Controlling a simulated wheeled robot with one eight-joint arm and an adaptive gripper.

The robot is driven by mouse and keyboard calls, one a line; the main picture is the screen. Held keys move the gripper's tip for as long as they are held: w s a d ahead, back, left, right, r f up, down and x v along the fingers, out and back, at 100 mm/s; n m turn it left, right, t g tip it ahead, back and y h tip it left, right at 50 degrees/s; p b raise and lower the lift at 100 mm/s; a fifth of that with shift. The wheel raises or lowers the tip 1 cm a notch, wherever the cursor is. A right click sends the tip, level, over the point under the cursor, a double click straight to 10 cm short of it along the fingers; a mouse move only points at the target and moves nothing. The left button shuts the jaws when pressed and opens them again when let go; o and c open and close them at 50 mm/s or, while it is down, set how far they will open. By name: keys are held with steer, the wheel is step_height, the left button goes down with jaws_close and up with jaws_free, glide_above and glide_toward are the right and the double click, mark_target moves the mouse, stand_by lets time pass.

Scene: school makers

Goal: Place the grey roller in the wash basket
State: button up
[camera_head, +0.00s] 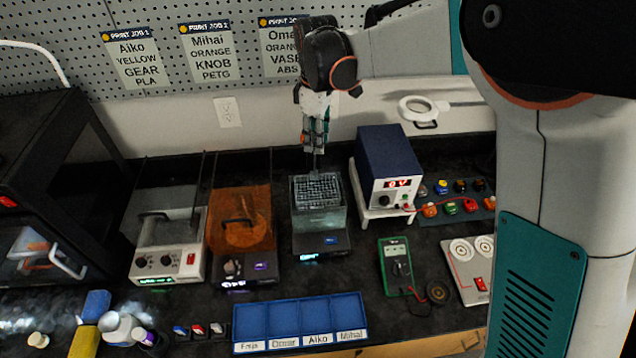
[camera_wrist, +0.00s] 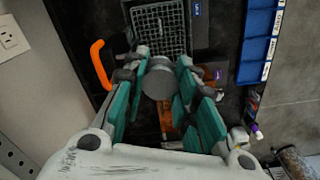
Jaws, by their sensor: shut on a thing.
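My gripper (camera_head: 316,150) hangs from the arm at the back of the bench, fingers pointing down. In the wrist view its teal fingers (camera_wrist: 160,80) are shut on the grey roller (camera_wrist: 158,84), whose round end shows between them. In the head view the roller is small and mostly hidden by the fingers. The wash basket (camera_head: 318,188), a dark mesh grid, sits at the top of a clear tank (camera_head: 320,218) on a lit base. In the head view the gripper is above the basket's back edge. In the wrist view the basket (camera_wrist: 160,28) lies just beyond the fingertips.
An orange-covered machine (camera_head: 240,225) stands left of the tank, and a blue power supply (camera_head: 388,168) close on its right. A blue divided tray (camera_head: 300,320) with name labels lies in front. The pegboard wall is behind. An orange handle (camera_wrist: 100,65) shows beside the fingers.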

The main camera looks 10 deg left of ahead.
mark_target(317, 194)
step_height(317, 194, down, 18)
steer(key=b, duration=0.3)
steer(key=shift+f, duration=0.2)
steer(key=shift+s, duration=0.1)
steer(key=o, duration=0.4)
steer(key=shift+f, duration=0.1)
steer(key=shift+o, duration=0.6)
steer(key=shift+r, duration=0.55)
step_height(317, 194, up, 11)
steer(key=p, duration=0.2)
steer(key=shift+r, duration=0.15)
